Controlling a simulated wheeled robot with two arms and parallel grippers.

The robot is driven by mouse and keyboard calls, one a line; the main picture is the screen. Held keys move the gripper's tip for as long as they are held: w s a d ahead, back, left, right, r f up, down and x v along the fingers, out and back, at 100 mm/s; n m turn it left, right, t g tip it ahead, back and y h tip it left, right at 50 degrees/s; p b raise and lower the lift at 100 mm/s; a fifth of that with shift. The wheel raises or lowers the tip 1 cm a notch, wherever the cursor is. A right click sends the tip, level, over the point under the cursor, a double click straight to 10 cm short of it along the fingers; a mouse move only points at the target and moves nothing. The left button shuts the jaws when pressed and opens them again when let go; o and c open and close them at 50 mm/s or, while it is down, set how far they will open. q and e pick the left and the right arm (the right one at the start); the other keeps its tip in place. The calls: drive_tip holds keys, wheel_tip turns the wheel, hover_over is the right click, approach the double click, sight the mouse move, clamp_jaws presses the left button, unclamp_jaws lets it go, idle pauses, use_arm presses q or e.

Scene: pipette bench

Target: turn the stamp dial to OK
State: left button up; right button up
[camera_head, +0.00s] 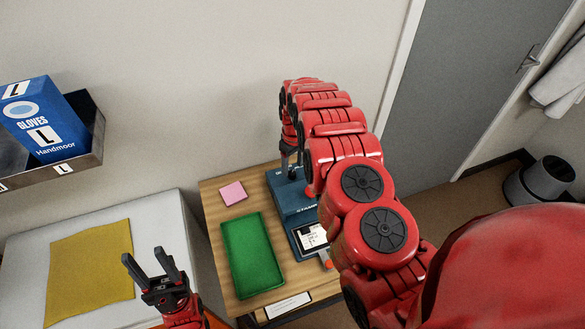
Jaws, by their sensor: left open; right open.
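The blue stamp machine (291,203) stands on the small wooden table, with a white card or label (312,237) at its front. My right arm covers its right side, and I cannot make out the stamp dial or its setting. My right gripper (291,170) points down at the back of the machine. It is open, and its fingers are small and partly hidden by my arm; I cannot tell whether they touch anything. My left gripper (148,264) is open and empty, in front of the white surface at the lower left.
A green tray (252,254) and a pink notepad (232,193) lie on the wooden table (212,208) left of the machine. A yellow cloth (90,270) lies on the white surface. A blue glove box (42,120) sits in a wall holder. A grey bin (540,183) stands at right.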

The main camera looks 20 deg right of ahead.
sight(292, 172)
drive_tip(key=shift+w+f, duration=0.1)
drive_tip(key=shift+f, duration=1.4)
clamp_jaws()
